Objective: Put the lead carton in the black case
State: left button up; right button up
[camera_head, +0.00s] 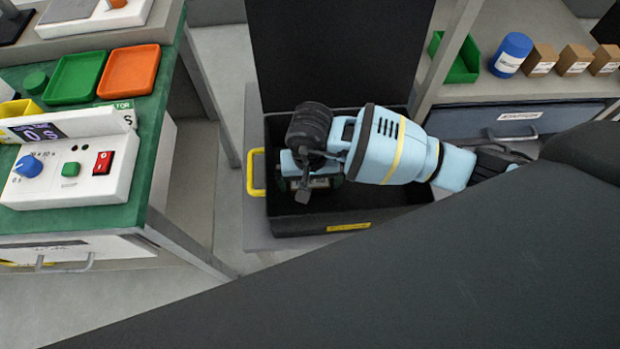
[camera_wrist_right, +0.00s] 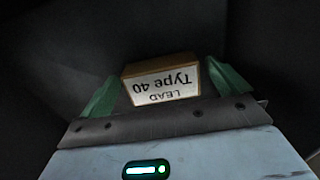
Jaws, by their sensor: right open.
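The lead carton (camera_wrist_right: 163,82) is a small brown box with a white label reading "LEAD Type 40", upside down in the right wrist view. It lies between the green fingertips of my right gripper (camera_wrist_right: 166,76), which is open; dark case surfaces surround it. In the head view my right gripper (camera_head: 312,184) points down inside the black case (camera_head: 300,226), and the carton is mostly hidden by the gripper there. The case stands with its lid (camera_head: 335,55) raised at the back and a yellow handle at its left. My left gripper is not in view.
A green-topped bench (camera_head: 150,150) with a control box (camera_head: 85,170), a green tray (camera_head: 75,78) and an orange tray (camera_head: 130,72) stands at left. A shelf at right holds a blue can (camera_head: 511,55) and several brown cartons (camera_head: 575,60). My dark arm covers the lower right.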

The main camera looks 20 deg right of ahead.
aim_at(310, 184)
notch_tip(310, 184, up, 12)
jog(key=p, duration=0.1)
jog(key=shift+r, duration=0.2)
dwell(0.5)
